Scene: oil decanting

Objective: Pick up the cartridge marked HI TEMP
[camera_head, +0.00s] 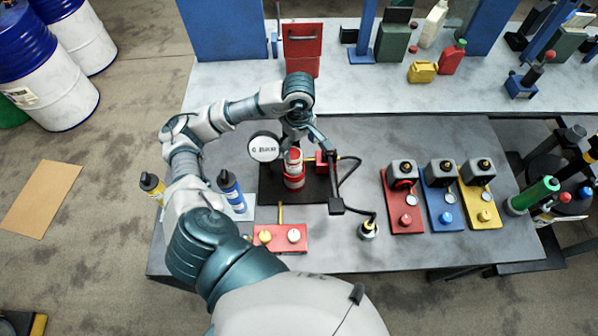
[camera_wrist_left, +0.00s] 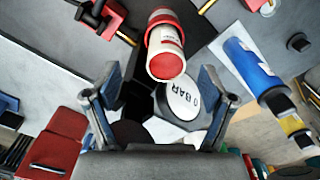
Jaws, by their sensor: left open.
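A red and white cartridge (camera_head: 294,168) stands upright on a dark mat in the middle of the table. In the left wrist view the same cartridge (camera_wrist_left: 166,45) shows a white body, a red collar and a red end; its label is too small to read. My left gripper (camera_head: 306,137) is above and just behind it. In the left wrist view the left gripper (camera_wrist_left: 158,80) has its fingers spread, with the cartridge beyond the tips and nothing held. A blue cartridge (camera_head: 232,190) and a yellow and black one (camera_head: 152,185) stand to the left. HI TEMP is not legible anywhere.
A round white gauge (camera_head: 264,148) is close beside the cartridge; it also shows in the left wrist view (camera_wrist_left: 182,101). A red block (camera_head: 279,238) with knobs is in front. Red, blue and yellow stations (camera_head: 443,197) stand right. A black hose arm curves right of the mat.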

